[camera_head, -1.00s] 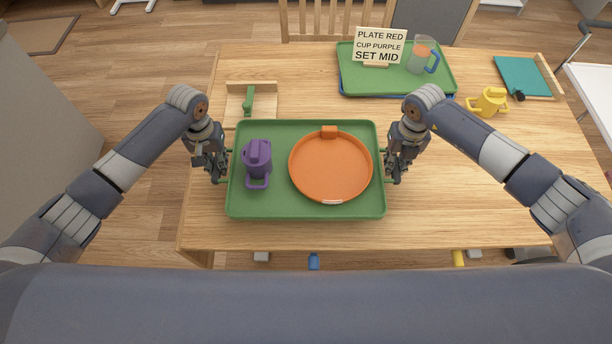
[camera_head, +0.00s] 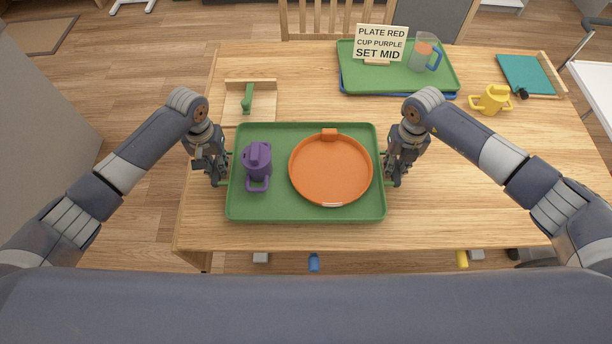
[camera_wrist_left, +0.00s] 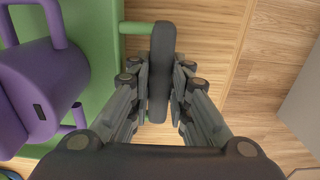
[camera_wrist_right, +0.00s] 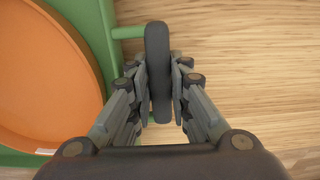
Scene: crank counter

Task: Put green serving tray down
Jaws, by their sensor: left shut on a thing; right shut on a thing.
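The green serving tray (camera_head: 306,212) is level at the front middle of the wooden table in the head view. It carries a purple two-handled cup (camera_head: 257,163) on its left side and an orange plate (camera_head: 331,172) on its right. My left gripper (camera_head: 222,167) is shut on the tray's left handle, a dark grip bar (camera_wrist_left: 160,72) in the left wrist view. My right gripper (camera_head: 388,169) is shut on the right handle, whose dark bar (camera_wrist_right: 158,72) shows in the right wrist view. I cannot tell whether the tray's underside touches the table.
A wooden board with a green handle (camera_head: 247,98) lies just behind the tray. Stacked trays (camera_head: 350,80) at the back hold a sign (camera_head: 380,43) and a clear cup (camera_head: 422,55). A yellow cup (camera_head: 490,99) and a teal board (camera_head: 524,74) stand at the right. Table right of the tray is clear.

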